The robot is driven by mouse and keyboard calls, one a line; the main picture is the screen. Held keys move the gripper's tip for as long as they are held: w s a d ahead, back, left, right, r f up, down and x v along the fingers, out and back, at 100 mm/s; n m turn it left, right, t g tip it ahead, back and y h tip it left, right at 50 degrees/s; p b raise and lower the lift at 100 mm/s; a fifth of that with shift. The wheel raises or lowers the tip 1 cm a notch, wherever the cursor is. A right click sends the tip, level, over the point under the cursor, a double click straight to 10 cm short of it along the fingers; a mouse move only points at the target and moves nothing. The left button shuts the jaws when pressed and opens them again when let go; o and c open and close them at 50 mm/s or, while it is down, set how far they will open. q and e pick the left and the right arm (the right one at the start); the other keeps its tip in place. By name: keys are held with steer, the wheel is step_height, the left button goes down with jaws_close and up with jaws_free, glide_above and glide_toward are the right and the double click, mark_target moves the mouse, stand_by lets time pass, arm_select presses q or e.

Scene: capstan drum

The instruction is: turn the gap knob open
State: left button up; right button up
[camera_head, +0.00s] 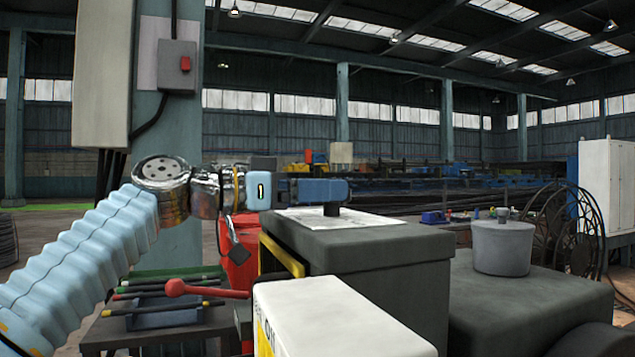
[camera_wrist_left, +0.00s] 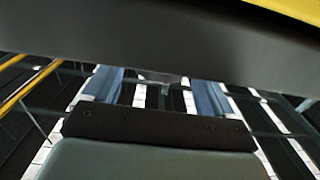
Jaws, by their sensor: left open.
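A short dark knob (camera_head: 332,210) stands upright on top of a dark grey housing (camera_head: 370,245), by a white sheet of paper; I take it for the gap knob. My left gripper (camera_head: 335,190) reaches in from the left with its blue fingers level, at the knob's top, and the near finger hides the upper part of the knob. I cannot tell whether the knob is between the fingers. In the left wrist view the two blue fingers (camera_wrist_left: 160,92) are apart, with a dark band across the view beyond them. My right gripper is not in view.
A grey drum (camera_head: 502,248) with a small stub on top sits on a second dark housing at right. A white box (camera_head: 335,318) stands in front. A red-ended lever (camera_head: 176,288) and a tray (camera_head: 165,312) are at lower left. A white cabinet (camera_head: 606,185) is farther right.

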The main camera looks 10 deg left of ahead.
arm_select(q)
steer(key=shift+w+d, duration=0.1)
steer(key=shift+d, duration=0.05)
steer(key=shift+c, duration=0.2)
steer(key=c, duration=1)
steer(key=shift+w+r+m+g+h+p, duration=0.15)
steer(key=shift+w+m+g+h+p, duration=0.1)
steer(key=shift+m+g+h+p, duration=0.25)
steer(key=g+p, duration=0.1)
steer(key=m+g, duration=0.1)
steer(key=m+g+h+p, duration=0.1)
steer(key=shift+w+a+r+g+p, duration=0.2)
steer(key=shift+w+g+p, duration=0.05)
steer(key=shift+g+p, duration=0.15)
steer(key=shift+f+m+g+h+p, duration=0.2)
steer(key=shift+m+g+h+p, duration=0.15)
steer(key=shift+m+g, duration=0.45)
steer(key=shift+f, duration=0.15)
